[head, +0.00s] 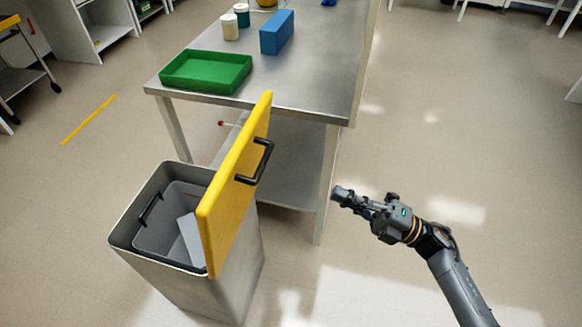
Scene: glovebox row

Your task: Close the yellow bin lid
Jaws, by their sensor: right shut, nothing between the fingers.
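The grey metal bin (208,292) stands on the floor at the lower left. Its yellow lid (232,195) stands up open along the bin's right side, with a black handle (262,162) on the lid's right-facing side. A grey inner container and a pale sheet show inside the bin. My right gripper (338,193) is to the right of the lid and its handle, apart from both. It is shut and empty, its fingers pointing left. My left gripper is not in view.
A steel table (300,75) stands just behind the bin, with a green tray (206,72), a blue box (277,32) and small jars on top. Its near leg (326,190) is close to my right gripper. The floor on the right is clear.

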